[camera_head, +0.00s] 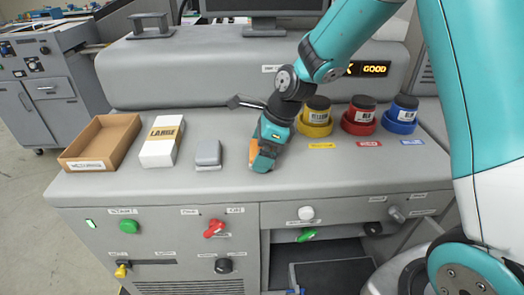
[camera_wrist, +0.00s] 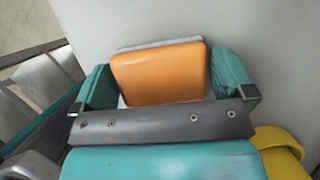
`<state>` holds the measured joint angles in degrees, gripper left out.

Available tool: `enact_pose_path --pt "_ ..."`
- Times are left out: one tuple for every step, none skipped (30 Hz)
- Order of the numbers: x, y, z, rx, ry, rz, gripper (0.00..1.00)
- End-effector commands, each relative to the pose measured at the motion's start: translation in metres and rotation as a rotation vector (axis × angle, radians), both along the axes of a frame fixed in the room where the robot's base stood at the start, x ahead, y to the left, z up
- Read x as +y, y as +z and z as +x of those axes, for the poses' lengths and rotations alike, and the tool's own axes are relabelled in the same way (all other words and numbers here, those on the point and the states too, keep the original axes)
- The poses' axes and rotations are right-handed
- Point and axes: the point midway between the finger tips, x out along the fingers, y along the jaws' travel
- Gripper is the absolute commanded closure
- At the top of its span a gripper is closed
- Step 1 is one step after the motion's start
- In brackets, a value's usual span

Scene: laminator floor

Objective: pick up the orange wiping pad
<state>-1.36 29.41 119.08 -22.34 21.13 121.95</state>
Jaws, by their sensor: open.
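The orange wiping pad (camera_wrist: 160,73) has a pale layer along its far edge in the wrist view. It lies between the two teal fingers of my gripper (camera_wrist: 163,82), with a finger at its left and right sides. In the head view the pad (camera_head: 254,153) shows as a small orange patch beside my gripper (camera_head: 264,160), which is low over the grey machine top and hides most of it. The gripper is open around the pad. I cannot tell whether either finger touches it.
Left of my gripper stand a grey block (camera_head: 208,153), a white box marked LARGE (camera_head: 161,142) and an open brown tray (camera_head: 127,121). To the right are yellow (camera_head: 315,129), red (camera_head: 358,127) and blue (camera_head: 399,125) holders with jars. Buttons and knobs line the front panel.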

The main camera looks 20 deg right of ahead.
Motion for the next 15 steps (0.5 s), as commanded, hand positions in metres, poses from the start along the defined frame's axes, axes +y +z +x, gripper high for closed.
enact_pose_path --pt "-0.0001 0.0 0.0 0.0 0.0 0.0 0.0" --pt "-0.0001 0.0 0.0 0.0 0.0 0.0 0.0" --pt "-0.0001 0.0 0.0 0.0 0.0 0.0 0.09" --pt "-0.0001 0.0001 0.0 0.0 0.0 0.0 0.16" --pt "-0.0001 0.0001 0.0 0.0 0.0 0.0 0.23" --pt "-0.0002 0.0001 -0.0001 0.0 0.0 0.0 0.32" --pt "-0.0002 0.0001 -0.0001 0.0 0.0 0.0 0.35" --pt "-0.0002 0.0002 -0.0001 0.0 0.0 0.0 0.35" --pt "-0.0002 0.0003 -0.0001 0.0 0.0 0.0 0.35" --pt "-0.0002 0.0003 -0.0001 0.0 0.0 0.0 0.35" --pt "-0.0002 0.0003 -0.0001 0.0 0.0 0.0 0.35" --pt "-0.0003 0.0004 -0.0001 0.0 0.0 0.0 0.35" --pt "-0.0003 0.0004 -0.0001 0.0 0.0 0.0 0.35" --pt "-0.0003 0.0006 0.0 0.0 0.0 0.0 0.35" --pt "-0.0003 0.0012 0.0 0.0 0.0 0.001 0.35"
